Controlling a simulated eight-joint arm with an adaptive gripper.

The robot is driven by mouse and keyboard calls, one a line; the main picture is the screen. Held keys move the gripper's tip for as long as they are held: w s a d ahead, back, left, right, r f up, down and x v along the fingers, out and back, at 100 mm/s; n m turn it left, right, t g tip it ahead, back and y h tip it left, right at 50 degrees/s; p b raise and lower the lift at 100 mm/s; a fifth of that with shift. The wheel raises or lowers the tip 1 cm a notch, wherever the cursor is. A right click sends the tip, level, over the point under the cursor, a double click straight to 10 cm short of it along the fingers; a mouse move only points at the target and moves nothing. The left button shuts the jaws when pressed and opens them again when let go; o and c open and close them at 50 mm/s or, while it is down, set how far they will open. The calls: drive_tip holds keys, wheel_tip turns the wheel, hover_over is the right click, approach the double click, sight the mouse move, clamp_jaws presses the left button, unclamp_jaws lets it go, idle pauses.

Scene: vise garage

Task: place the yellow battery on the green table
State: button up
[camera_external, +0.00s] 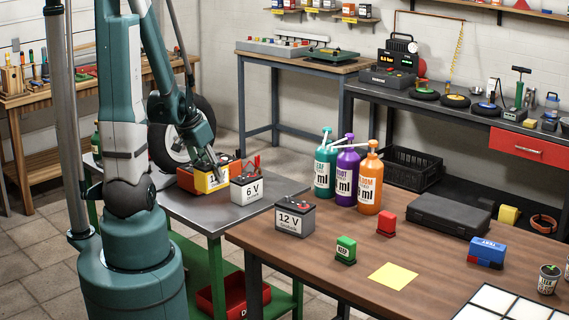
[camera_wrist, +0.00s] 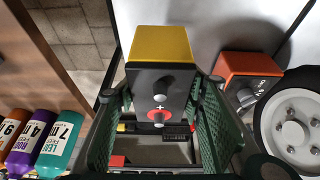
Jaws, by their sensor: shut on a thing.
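The yellow battery (camera_external: 211,181) has a black top and a white label. It is upright over the grey top of the green-legged table (camera_external: 193,219), and I cannot tell whether its base touches. My gripper (camera_external: 213,163) comes down on it from above. In the wrist view the green fingers of my gripper (camera_wrist: 164,88) are closed on both sides of the yellow battery (camera_wrist: 160,46), whose black top and terminals face the camera.
A wheel (camera_external: 181,135) is behind. The table's front part is clear. A 12 V battery (camera_external: 295,219) stands on the brown table.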

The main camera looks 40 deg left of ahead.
sight(199, 168)
drive_tip(key=shift+f, duration=0.1)
drive_tip(key=shift+f+b, duration=1)
drive_tip(key=shift+f, duration=1.8)
drive_tip(key=shift+f+b, duration=0.8)
drive_tip(key=shift+f, duration=1.3)
drive_tip(key=shift+f, duration=0.15)
drive_tip(key=o, duration=1.5)
drive_tip(key=shift+r, duration=0.25)
drive_tip(key=shift+p+v, duration=2.05)
drive_tip(key=shift+v, duration=3.85)
